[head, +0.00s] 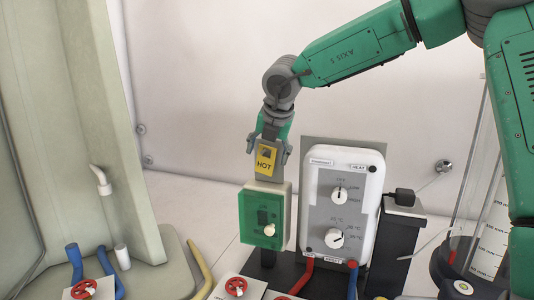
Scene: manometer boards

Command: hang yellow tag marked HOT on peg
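The yellow tag marked HOT (265,158) is upright in the head view, just above a green box (264,218). It lies in front of a small grey plate that reaches down to the box top. My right gripper (269,152) points down at the tag, with its fingers spread to the tag's left and right. I cannot make out contact between fingers and tag, or what bears the tag. A white, hook-like peg (102,182) sticks out from the pale green panel at left. My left gripper is not in view.
A white control box (340,205) with two dials stands right of the green box. A black plug (401,198) is at its side. Red valve wheels (83,289) and coloured pipes are low in front. A clear cylinder is at far right. The pale wall behind is mostly bare.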

